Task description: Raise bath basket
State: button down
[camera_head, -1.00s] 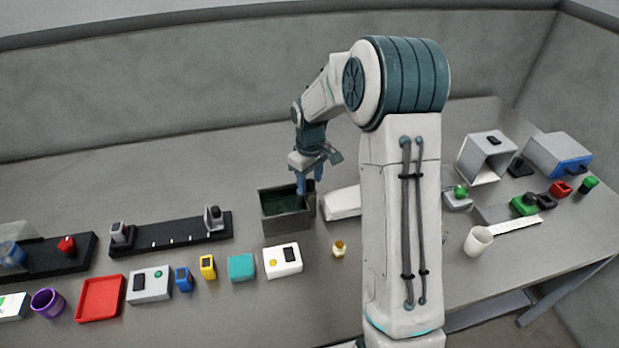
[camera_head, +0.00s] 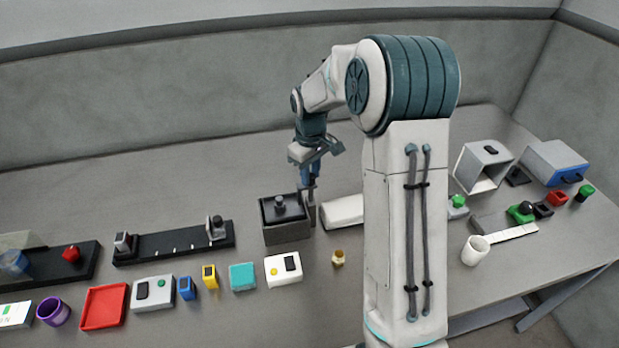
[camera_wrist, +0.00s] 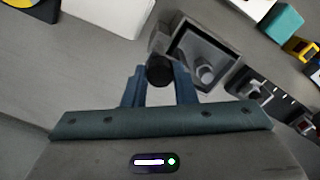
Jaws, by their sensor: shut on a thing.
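The bath is a grey open-topped box (camera_head: 286,234) in the middle of the table. A dark basket platform (camera_head: 292,213) shows at its top, with a grey knobbed part (camera_head: 279,203) on it. In the wrist view, the bath rim (camera_wrist: 233,72) surrounds the same grey part (camera_wrist: 205,73). My gripper (camera_head: 309,187) points down at the right side of the bath. In the wrist view, my gripper (camera_wrist: 159,75) is shut on a round black knob (camera_wrist: 159,71) beside the bath. The knob's lower part is hidden.
A white block (camera_head: 343,211) lies close right of the bath, partly behind my arm. A white box (camera_head: 283,269) and a small brass piece (camera_head: 338,257) are in front. A black rail fixture (camera_head: 172,243) lies to the left. The table behind is clear.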

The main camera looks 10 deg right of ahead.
jog(key=shift+w+r, duration=0.15)
jog(key=shift+r, duration=0.15)
jog(key=c, duration=1.4)
grip_release()
jog(key=shift+o, duration=1.2)
notch_tip(320, 180, up, 14)
jog(key=b, duration=0.2)
jog(key=shift+s+f, duration=0.1)
jog(key=shift+s, duration=0.1)
jog(key=s+f+m+t, duration=0.2)
jog(key=s+m, duration=0.1)
jog(key=s, duration=1)
jog(key=s+f+m+t, duration=0.1)
jog(key=s+f+m, duration=0.1)
jog(key=s, duration=1.2)
jog(key=shift+s+a+m+t, duration=0.2)
jog(key=shift+a+m+t, duration=0.15)
jog(key=shift+m, duration=0.55)
